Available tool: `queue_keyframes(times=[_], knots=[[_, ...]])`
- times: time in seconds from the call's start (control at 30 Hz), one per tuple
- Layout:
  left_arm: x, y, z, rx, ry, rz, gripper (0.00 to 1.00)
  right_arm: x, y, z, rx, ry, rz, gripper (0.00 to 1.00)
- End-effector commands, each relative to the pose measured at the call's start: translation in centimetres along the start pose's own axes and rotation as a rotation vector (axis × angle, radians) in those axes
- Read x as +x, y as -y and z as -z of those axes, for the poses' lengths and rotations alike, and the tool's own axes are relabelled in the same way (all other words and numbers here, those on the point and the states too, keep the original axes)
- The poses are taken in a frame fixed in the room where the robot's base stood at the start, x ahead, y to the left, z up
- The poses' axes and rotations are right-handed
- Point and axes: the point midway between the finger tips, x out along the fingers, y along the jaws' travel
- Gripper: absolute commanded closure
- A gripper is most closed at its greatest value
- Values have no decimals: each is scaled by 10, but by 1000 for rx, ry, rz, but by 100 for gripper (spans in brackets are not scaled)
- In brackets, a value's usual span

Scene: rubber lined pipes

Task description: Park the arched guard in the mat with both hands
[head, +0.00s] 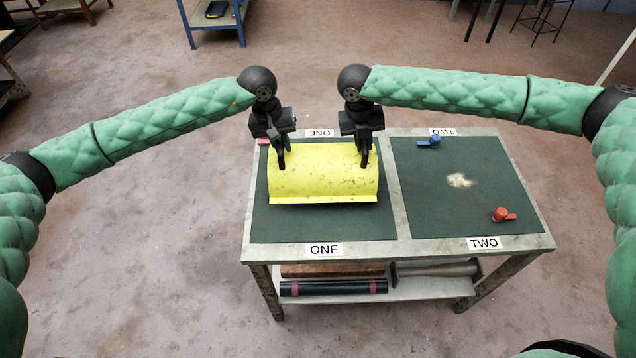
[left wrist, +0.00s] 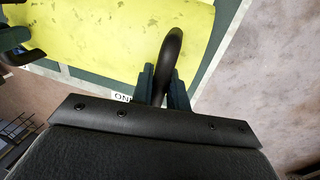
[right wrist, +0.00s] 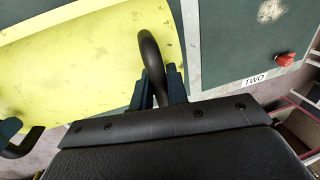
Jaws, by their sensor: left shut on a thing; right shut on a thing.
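The yellow arched guard (head: 322,178) is over the left dark green mat (head: 270,225), labelled ONE, with its long flange toward the front. I cannot tell whether it touches the mat. It has two black curved handles. My left gripper (head: 281,145) is shut on the left handle, which shows as a black loop in the left wrist view (left wrist: 171,55). My right gripper (head: 363,145) is shut on the right handle, seen in the right wrist view (right wrist: 151,55). The guard hides the middle of mat ONE.
The right mat (head: 425,205), labelled TWO, bears a blue clamp-like piece (head: 428,142), a red one (head: 502,214) and a pale stain (head: 459,180). The table's lower shelf (head: 420,287) holds a dark roll (head: 333,288) and a grey pipe (head: 438,269).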

Motion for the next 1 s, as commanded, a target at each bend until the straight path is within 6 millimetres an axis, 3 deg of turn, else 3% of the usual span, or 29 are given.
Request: queue_keyframes(times=[0.37, 1.0], knots=[[2, 2, 1, -2, -1, 2, 100, 3, 1, -1, 3, 0, 2, 100], [25, 7, 1, -2, -1, 2, 100, 26, -3, -1, 3, 0, 2, 100]])
